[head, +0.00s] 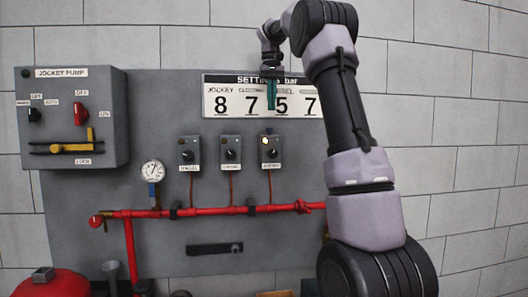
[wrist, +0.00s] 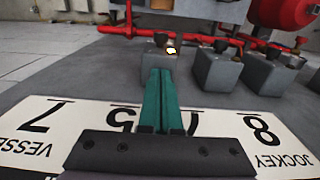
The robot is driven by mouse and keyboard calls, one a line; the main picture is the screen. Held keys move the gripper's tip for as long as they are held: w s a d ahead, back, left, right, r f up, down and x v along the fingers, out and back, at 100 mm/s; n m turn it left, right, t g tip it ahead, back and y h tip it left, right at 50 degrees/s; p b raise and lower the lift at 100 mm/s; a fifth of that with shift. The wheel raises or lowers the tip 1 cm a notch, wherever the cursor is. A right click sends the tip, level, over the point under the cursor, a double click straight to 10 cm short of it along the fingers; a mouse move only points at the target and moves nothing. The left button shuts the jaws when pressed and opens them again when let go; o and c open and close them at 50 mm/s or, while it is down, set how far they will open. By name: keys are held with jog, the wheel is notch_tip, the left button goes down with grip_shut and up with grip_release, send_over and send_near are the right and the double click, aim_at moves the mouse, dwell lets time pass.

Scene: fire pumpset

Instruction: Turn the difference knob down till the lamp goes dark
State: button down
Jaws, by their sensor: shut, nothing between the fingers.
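Three small grey boxes with dark knobs sit in a row on the grey panel; their labels are too small to read surely. The right box has a dark knob (head: 271,153) and a small bright lamp (head: 265,141) above it. In the wrist view, which looks down from above, that lamp (wrist: 171,50) glows pale yellow on the nearest box (wrist: 158,68). My gripper (head: 271,107) has teal fingers, shut and empty, pointing down in front of the settings sign. It is above the right box and apart from its knob. The wrist view also shows the fingers (wrist: 163,75).
The settings sign (head: 225,82) is behind my gripper. The middle knob (head: 231,154) and left knob (head: 188,155) are beside the right one. A red pipe (head: 230,210) runs below, with a gauge (head: 153,171) at left. The jockey pump box (head: 105,140) protrudes at far left.

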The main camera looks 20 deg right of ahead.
aim_at(270, 135)
jog(key=shift+w+f, duration=0.2)
jog(key=shift+f, duration=0.95)
jog(key=shift+w+f, duration=0.15)
jog(key=shift+f, duration=1.05)
jog(key=shift+w+f, duration=0.2)
jog(key=shift+f, duration=0.95)
jog(key=shift+w+d, duration=0.1)
jog(key=shift+w, duration=0.2)
